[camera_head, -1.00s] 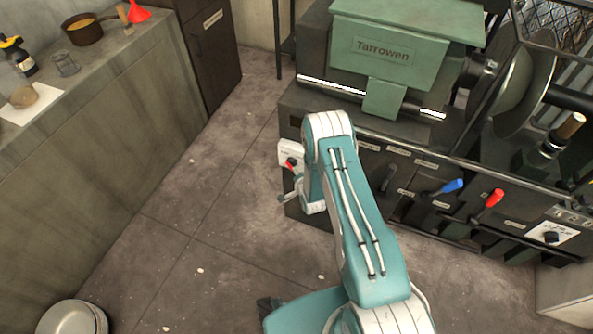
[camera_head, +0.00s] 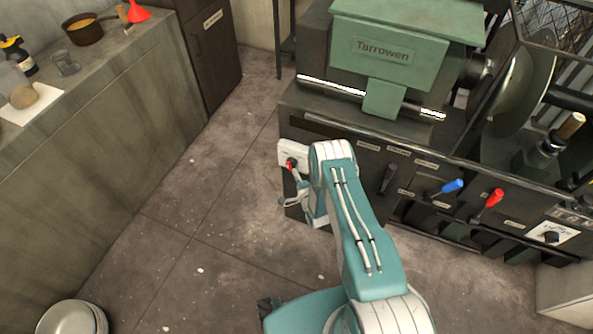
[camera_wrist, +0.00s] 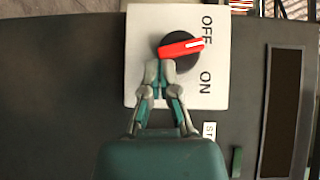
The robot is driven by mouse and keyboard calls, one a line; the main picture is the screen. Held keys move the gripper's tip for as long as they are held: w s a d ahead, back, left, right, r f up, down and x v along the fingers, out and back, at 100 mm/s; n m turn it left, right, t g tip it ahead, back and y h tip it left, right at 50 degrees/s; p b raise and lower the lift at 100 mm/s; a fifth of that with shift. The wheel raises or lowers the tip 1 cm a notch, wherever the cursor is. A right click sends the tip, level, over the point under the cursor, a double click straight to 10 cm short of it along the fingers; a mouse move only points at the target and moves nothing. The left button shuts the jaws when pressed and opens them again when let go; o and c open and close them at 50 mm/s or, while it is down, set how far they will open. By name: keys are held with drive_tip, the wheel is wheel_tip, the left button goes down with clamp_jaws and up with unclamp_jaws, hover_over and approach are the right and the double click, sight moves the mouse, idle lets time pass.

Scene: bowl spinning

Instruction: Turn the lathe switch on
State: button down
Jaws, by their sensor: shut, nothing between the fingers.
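The lathe switch is a black round knob with a red pointer (camera_wrist: 181,48) on a white plate (camera_wrist: 145,22) marked OFF and ON. In the wrist view the pointer's tip lies near the end of OFF, a little above the gap between the words. In the head view the white plate (camera_head: 287,150) and red pointer (camera_head: 291,164) show on the left end of the lathe's front. My gripper (camera_wrist: 159,68) is shut and empty, its fingertips at the lower-left edge of the knob. I cannot tell whether they touch it. My wrist partly hides the switch area in the head view.
The green and dark lathe (camera_head: 400,50) stands behind my arm. A blue lever (camera_head: 447,187) and a red lever (camera_head: 489,203) stick out of its front to the right. A counter (camera_head: 95,105) runs along the left, with open floor between.

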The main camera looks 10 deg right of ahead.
drive_tip(key=shift+w+a+f+m+t, duration=0.1)
drive_tip(key=shift+a+f+m+t, duration=0.1)
drive_tip(key=shift+m+t, duration=0.2)
drive_tip(key=shift+w+a+f, duration=0.15)
drive_tip(key=shift+a+f, duration=0.05)
drive_tip(key=shift+f, duration=0.2)
drive_tip(key=shift+w+a+f, duration=0.3)
drive_tip(key=shift+w+a, duration=0.15)
drive_tip(key=shift+a, duration=0.1)
idle(0.9)
